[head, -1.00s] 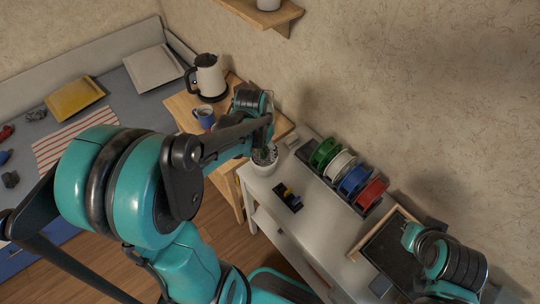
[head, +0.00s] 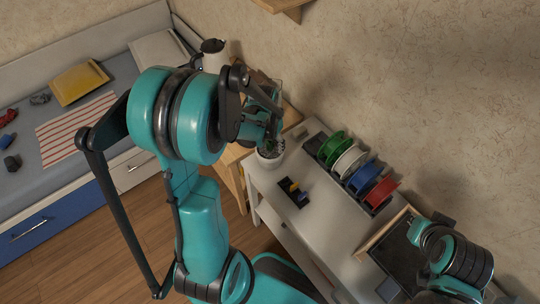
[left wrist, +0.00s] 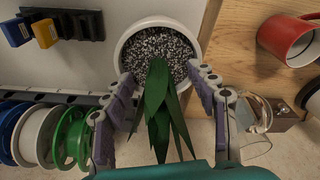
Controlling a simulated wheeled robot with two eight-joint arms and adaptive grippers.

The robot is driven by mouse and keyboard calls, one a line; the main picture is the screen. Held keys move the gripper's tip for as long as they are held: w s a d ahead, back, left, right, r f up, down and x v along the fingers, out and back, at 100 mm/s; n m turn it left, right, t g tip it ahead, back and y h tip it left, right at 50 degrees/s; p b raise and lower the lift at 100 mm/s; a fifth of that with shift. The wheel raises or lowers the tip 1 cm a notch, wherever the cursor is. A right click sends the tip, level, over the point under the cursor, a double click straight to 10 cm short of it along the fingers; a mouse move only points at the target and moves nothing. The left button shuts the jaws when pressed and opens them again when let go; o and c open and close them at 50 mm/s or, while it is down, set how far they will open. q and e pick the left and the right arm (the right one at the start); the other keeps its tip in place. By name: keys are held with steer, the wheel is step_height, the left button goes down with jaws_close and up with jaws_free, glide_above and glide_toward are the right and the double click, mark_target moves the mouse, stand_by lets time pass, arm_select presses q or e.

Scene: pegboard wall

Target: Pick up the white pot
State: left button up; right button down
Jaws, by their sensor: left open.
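In the left wrist view the round white pot (left wrist: 119,50) holds speckled gravel and a plant with long green leaves (left wrist: 160,110). My left gripper (left wrist: 162,75) is open, with one finger on each side of the leaves. Its fingertips overlap the pot's near rim in that view; I cannot tell whether they touch it.
Green, white, blue and red spools (head: 350,160) stand in a rack along the wall. A black holder (head: 293,192) with yellow and blue pieces lies near the pot. A red mug (left wrist: 290,40) stands on the wooden surface beside it. A white kettle (head: 213,56) stands behind my left arm.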

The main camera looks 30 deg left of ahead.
arm_select(q)
jaws_close()
steer(key=shift+r, duration=0.1)
